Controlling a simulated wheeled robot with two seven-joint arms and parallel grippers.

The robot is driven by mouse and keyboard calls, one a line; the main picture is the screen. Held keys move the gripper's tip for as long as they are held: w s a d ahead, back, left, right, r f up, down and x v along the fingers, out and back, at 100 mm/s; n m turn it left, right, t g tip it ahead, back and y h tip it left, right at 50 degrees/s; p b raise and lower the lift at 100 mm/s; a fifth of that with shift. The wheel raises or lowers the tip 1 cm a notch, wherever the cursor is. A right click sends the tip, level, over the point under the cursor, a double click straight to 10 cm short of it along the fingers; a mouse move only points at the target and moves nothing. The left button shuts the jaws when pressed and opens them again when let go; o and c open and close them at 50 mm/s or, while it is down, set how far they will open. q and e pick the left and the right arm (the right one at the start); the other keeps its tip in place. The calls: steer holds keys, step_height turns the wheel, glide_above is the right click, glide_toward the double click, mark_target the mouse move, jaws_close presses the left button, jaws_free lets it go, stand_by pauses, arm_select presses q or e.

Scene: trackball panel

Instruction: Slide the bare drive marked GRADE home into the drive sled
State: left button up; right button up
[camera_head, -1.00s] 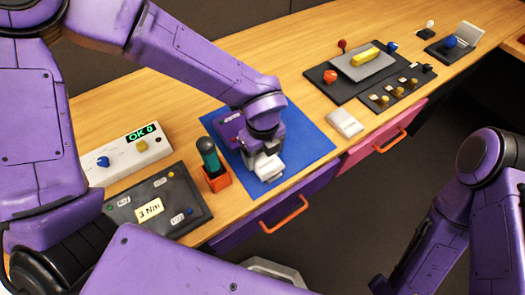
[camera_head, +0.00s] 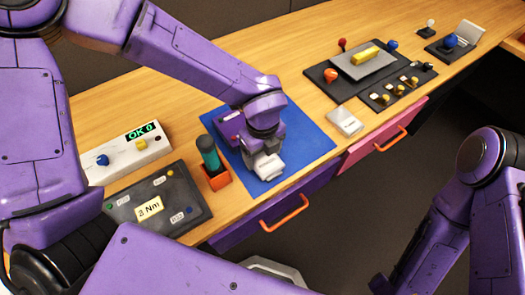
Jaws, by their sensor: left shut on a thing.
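My left gripper (camera_head: 265,155) is over the blue mat (camera_head: 312,150), pointing down and shut on a pale block (camera_head: 268,170) that looks like a bare drive. Its marking cannot be read, and the wrist hides much of the grip. A purple piece with a small pale label (camera_head: 230,121), which may be the drive sled, lies on the mat just behind and left of the gripper. I cannot tell whether the block touches it. Another pale flat block (camera_head: 345,122) lies on the wood to the right of the mat. My right arm is at the right edge, its gripper out of view.
A green-handled tool stands in an orange holder (camera_head: 216,177) left of the mat. A dark panel (camera_head: 190,190) and a white box with a lit display (camera_head: 120,160) are further left. Dark panels with knobs (camera_head: 345,90) stand at the back right. Drawers with orange handles (camera_head: 285,214) line the front.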

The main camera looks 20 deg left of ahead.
arm_select(q)
steer(key=shift+w+a+p, duration=0.4)
steer(key=shift+w+a, duration=0.3)
steer(key=shift+a, duration=0.2)
steer(key=shift+w+a+p, duration=0.35)
steer(key=shift+w+a, duration=0.35)
steer(key=shift+a, duration=0.2)
stand_by(2.0)
steer(key=o, duration=0.9)
steer(key=shift+o, duration=0.2)
steer(key=shift+r+p, duration=2.9)
steer(key=shift+r, duration=0.65)
